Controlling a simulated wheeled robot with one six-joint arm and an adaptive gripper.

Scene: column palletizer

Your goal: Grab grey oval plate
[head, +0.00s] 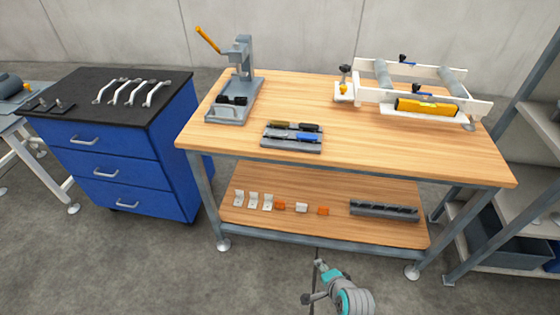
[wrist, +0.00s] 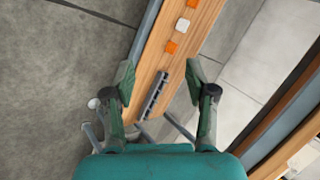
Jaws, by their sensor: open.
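I cannot make out a grey oval plate for certain in either view. A small pale grey rounded shape (head: 222,111) shows on the front of the press base, too small to identify. My gripper (head: 313,282) is in front of the workbench at the bottom of the head view, apart from the bench. In the wrist view my gripper (wrist: 160,76) is open, with nothing between its fingers. The lower shelf and a grey slotted rack (wrist: 153,95) show beyond the fingers.
The wooden workbench (head: 370,140) bears a press (head: 243,60), a tool tray (head: 291,146) and a roller frame (head: 480,104). Its lower shelf (head: 330,190) holds small white and orange parts. A blue drawer cabinet (head: 130,175) with metal handles on top stands left. Shelving (head: 520,165) stands right.

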